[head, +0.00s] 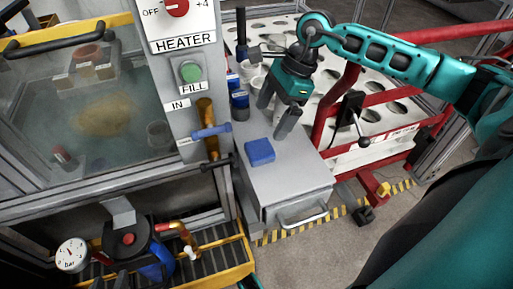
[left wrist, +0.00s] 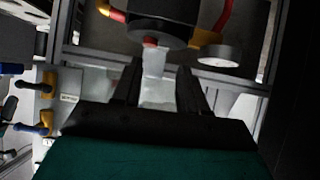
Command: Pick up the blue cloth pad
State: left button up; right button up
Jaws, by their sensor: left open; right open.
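The blue cloth pad (head: 260,152) lies flat on the grey top of a small cabinet (head: 290,180) in the head view. My right gripper (head: 272,120) hangs just behind the pad in the picture, fingers pointing down and apart with nothing between them. A gap shows between its near finger and the pad, but its height over the top is hard to judge. My left gripper (left wrist: 157,82) is open and empty in the left wrist view, facing a black device with a red knob (left wrist: 150,40). The pad is not visible in the left wrist view.
A heater panel (head: 183,45) with a blue-handled valve (head: 210,132) stands left of the cabinet. Dark and blue bottles (head: 239,95) stand behind. A white rack with holes (head: 385,110) and red rails (head: 322,115) flank the right. The cabinet top around the pad is clear.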

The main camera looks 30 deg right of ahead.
aim_at(256, 149)
jog(key=b+x, duration=0.2)
jog(key=x, duration=0.8)
jog(key=shift+s+a, duration=0.15)
jog(key=shift+s, duration=0.05)
jog(key=c, duration=1.1)
jog(key=shift+r, duration=0.1)
